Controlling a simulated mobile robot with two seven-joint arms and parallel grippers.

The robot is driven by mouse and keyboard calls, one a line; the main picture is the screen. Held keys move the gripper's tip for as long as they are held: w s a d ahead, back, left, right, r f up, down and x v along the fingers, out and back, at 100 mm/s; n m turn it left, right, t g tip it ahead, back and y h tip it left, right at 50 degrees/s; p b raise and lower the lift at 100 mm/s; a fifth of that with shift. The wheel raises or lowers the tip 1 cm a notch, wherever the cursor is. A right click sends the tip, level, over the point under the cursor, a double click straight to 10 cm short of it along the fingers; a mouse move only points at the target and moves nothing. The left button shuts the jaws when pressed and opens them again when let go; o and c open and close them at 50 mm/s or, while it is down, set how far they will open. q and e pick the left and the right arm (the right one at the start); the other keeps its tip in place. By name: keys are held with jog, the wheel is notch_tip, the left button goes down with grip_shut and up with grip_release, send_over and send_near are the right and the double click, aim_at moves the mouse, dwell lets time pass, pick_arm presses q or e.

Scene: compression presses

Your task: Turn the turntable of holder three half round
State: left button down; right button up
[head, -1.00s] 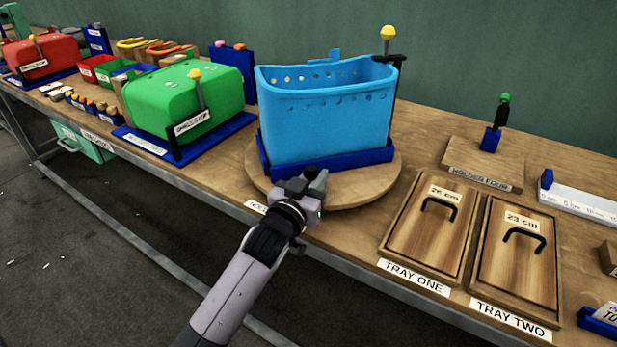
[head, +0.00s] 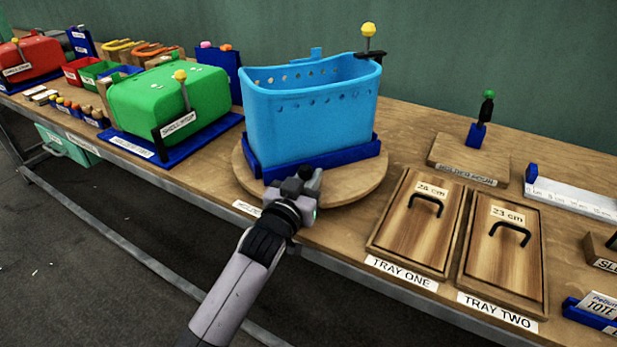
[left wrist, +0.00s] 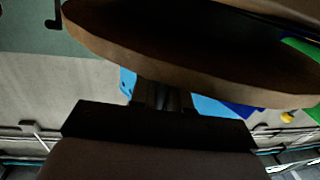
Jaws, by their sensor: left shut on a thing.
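A round wooden turntable (head: 355,187) sits on the bench with a blue holder base (head: 330,157) on it. A light-blue perforated tub (head: 312,118) stands in that base, its open top up. A yellow ball knob (head: 368,30) on a black arm shows at its far right corner. My left gripper (head: 304,180) is shut at the turntable's front edge; the gripped part is hidden by the fingers. In the left wrist view the turntable's rim (left wrist: 190,75) crosses close above the gripper. The bench label beside the gripper is partly covered. My right gripper is not in view.
A green shell (head: 165,100) on a blue base stands left of the turntable. Tray one (head: 415,225) and tray two (head: 503,250) lie close on the right. Holder four (head: 468,160) stands behind them with a green-tipped upright. The bench's front edge runs beneath my left arm.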

pick_arm(q)
jog(key=shift+r, duration=0.5)
jog(key=c, duration=1.2)
grip_release()
jog(key=shift+f, duration=0.1)
jog(key=shift+f, duration=0.1)
jog(key=shift+v, duration=3.55)
